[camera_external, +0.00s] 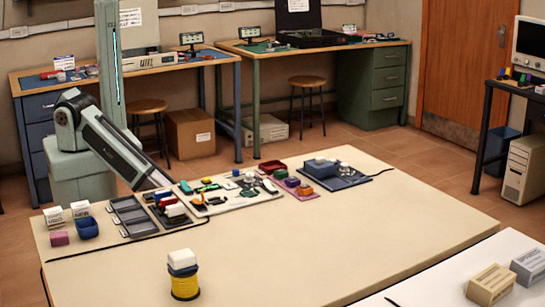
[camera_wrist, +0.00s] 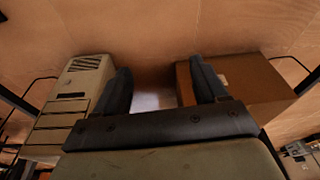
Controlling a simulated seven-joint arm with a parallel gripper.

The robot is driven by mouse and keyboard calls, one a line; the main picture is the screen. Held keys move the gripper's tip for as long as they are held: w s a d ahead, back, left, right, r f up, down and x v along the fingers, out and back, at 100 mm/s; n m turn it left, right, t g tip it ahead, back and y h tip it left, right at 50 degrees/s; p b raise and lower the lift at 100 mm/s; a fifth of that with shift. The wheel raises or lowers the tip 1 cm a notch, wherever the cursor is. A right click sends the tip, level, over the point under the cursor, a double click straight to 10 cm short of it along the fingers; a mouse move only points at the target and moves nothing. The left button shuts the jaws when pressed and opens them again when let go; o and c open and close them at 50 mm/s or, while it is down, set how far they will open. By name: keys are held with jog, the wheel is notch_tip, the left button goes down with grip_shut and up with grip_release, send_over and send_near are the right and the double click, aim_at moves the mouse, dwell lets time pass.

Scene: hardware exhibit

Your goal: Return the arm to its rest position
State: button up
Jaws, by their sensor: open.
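My arm (camera_external: 118,150) stands at the left of the external view, beyond the table's far left side. One link slants down to the right over the table edge, and a tall pale part runs up to the top of the picture. I cannot make out my gripper clearly there. In the wrist view my gripper (camera_wrist: 160,82) shows two dark fingers spread apart. The space between them is empty, with floor and a pale blurred patch behind.
The table (camera_external: 330,240) holds trays, small parts and a yellow spool (camera_external: 184,283) with a white block on top. Its middle right is bare. In the wrist view a brown box (camera_wrist: 250,88) lies beyond the right finger and a beige case (camera_wrist: 85,75) beyond the left.

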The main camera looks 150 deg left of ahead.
jog(key=s+d+g+h, duration=0.1)
jog(key=d+g+h, duration=0.1)
jog(key=d, duration=1.1)
jog(key=s+d+r+g, duration=0.1)
jog(key=s+d+g, duration=0.2)
jog(key=s+d, duration=0.5)
jog(key=s+d+r+m+g+y, duration=0.1)
jog(key=s+d+g, duration=0.3)
jog(key=s+d, duration=0.4)
jog(key=d, duration=0.5)
jog(key=shift+r, duration=0.3)
jog(key=shift+d, duration=0.1)
